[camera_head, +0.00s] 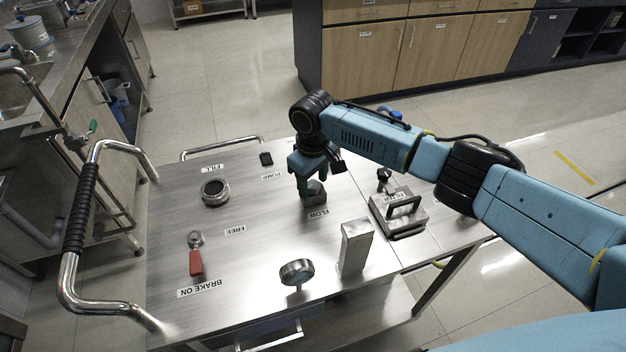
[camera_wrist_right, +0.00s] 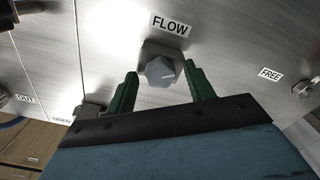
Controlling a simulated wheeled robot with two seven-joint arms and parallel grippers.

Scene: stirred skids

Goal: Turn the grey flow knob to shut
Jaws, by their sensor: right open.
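The grey flow knob (camera_wrist_right: 160,72) sits on a square metal base below the FLOW label (camera_wrist_right: 170,25) in the right wrist view. A pale line shows on the knob's face. My right gripper (camera_wrist_right: 161,69) is open, with one green finger on each side of the knob and a gap at both sides. I cannot tell how deep the fingertips reach along it. In the head view my right gripper (camera_head: 309,176) is over the knob (camera_head: 315,191) and partly hides it. My left gripper is not in view.
Bare steel lies left of the knob.

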